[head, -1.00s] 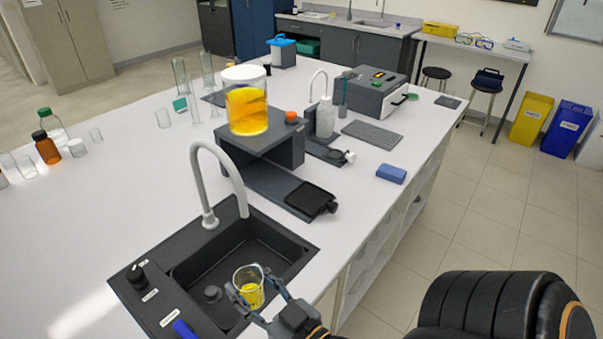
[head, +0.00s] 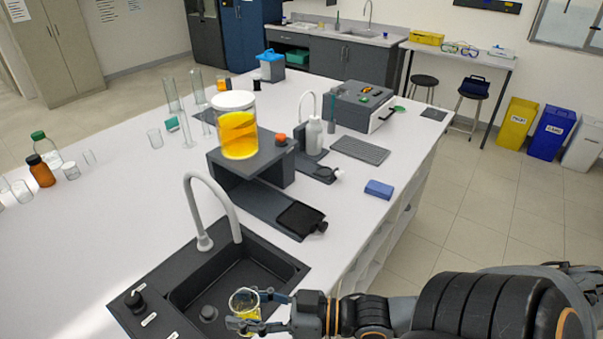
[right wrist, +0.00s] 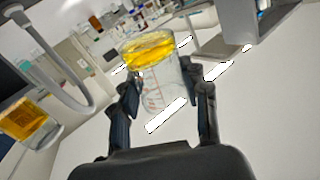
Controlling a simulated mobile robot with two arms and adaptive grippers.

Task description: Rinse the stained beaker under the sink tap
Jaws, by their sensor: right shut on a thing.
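The stained beaker (head: 247,302) is clear glass with a yellow stain. My right gripper (head: 243,310) is shut on it, with fingers either side, over the front right part of the black sink (head: 207,290) in the head view. In the right wrist view the beaker (right wrist: 160,85) sits between both fingers of the gripper (right wrist: 165,95), its yellow part toward the picture's top. The white curved tap (head: 206,210) stands at the sink's back edge; its spout end is left of and behind the beaker. No water shows. My left gripper is not in view.
A black knob (head: 134,299) sits on the sink's left rim. Behind the tap, a jar of orange liquid (head: 238,135) stands on a dark raised stand (head: 282,160). A blue block (head: 379,189) lies near the bench edge.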

